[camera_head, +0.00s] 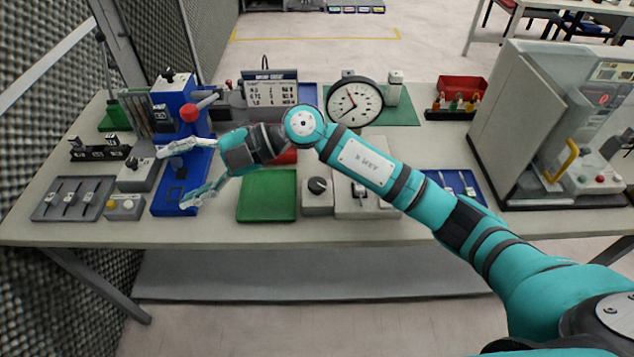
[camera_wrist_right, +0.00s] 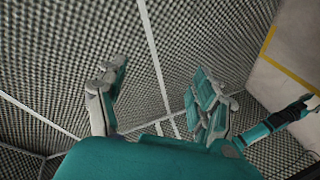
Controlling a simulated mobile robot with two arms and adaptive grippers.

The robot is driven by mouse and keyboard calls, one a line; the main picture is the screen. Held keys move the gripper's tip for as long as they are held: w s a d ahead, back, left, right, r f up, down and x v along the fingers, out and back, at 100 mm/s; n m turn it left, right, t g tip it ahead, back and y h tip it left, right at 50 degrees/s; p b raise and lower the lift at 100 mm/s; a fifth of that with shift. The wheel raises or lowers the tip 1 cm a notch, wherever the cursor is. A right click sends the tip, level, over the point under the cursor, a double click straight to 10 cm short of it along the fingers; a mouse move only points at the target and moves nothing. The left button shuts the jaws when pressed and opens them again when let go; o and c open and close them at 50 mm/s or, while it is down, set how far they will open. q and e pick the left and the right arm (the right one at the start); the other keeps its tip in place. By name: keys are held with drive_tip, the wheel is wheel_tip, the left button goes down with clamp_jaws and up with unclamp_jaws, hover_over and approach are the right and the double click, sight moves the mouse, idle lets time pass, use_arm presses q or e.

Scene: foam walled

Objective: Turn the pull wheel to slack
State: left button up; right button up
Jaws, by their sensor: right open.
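I cannot tell for sure which part is the pull wheel. A round black knob (camera_head: 318,186) sits on a small grey box in front of the dial gauge, and another dark knob (camera_head: 135,163) sits on a grey box at the left. A blue stand machine (camera_head: 170,105) with a red ball-ended lever (camera_head: 189,112) stands at the left. My right gripper (camera_head: 183,178) is open in front of this machine, its fingers spread left over the blue base. In the right wrist view its open fingers (camera_wrist_right: 160,72) have nothing between them. My left gripper is not in view.
A green pad (camera_head: 267,197) lies at the front middle. A round dial gauge (camera_head: 353,102) stands behind my arm. A slider panel (camera_head: 72,199) and a box with yellow and white buttons (camera_head: 124,207) are at the left front. A large grey enclosure (camera_head: 520,110) fills the right.

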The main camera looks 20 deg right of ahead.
drive_tip(key=w+d+f+h, duration=0.2)
drive_tip(key=d+f+h, duration=0.2)
drive_tip(key=m+h, duration=0.4)
drive_tip(key=h, duration=0.7)
approach(317, 183)
wheel_tip(317, 183, down, 10)
drive_tip(key=p, duration=0.4)
drive_tip(key=shift+w+a+f+p, duration=0.1)
drive_tip(key=shift+w+p, duration=0.05)
drive_tip(key=shift+p, duration=0.2)
drive_tip(key=c, duration=1.2)
